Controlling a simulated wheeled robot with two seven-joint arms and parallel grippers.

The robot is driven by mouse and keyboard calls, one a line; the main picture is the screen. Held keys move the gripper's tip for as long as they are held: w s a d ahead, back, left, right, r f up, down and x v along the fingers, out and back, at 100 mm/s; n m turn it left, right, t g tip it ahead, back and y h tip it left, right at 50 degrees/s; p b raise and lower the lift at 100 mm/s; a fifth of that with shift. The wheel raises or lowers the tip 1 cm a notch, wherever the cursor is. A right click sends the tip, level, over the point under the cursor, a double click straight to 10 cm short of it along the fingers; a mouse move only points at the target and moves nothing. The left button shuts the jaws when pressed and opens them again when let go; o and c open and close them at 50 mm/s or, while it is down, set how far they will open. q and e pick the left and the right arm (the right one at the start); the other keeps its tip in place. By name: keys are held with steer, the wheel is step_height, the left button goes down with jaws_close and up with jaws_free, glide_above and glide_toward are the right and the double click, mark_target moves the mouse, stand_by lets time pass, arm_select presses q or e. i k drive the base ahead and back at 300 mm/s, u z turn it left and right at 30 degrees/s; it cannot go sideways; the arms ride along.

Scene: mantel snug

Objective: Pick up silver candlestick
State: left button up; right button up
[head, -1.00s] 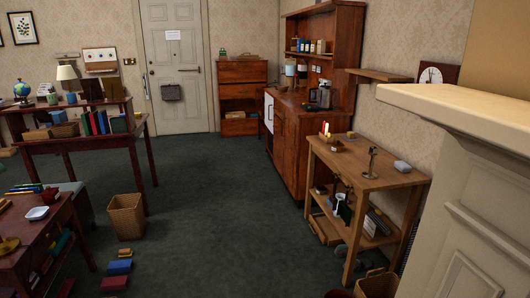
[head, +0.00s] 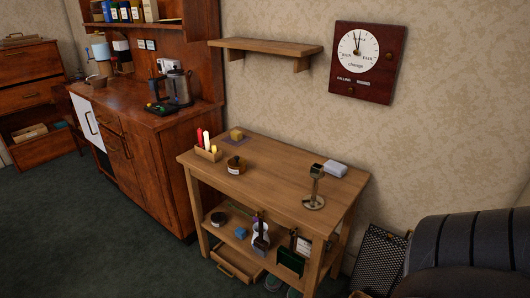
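A metal stand with a round base and a short upright stem (head: 314,190) stands on the right part of the wooden side table's top. It looks like the candlestick, though its tone is greyish brass and its dark top is too small to make out. It is upright, with its base clear to see. Neither of my grippers is in view.
The wooden side table (head: 270,178) also bears a box of candles (head: 208,153), a small round pot (head: 236,166), a yellow block (head: 236,134) and a pale block (head: 335,168). Its lower shelf is cluttered. A dark ribbed form (head: 470,250) fills the lower right. Floor at left is clear.

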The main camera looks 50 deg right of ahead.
mark_target(311, 202)
steer(key=i, duration=1.55)
steer(key=z, duration=2.6)
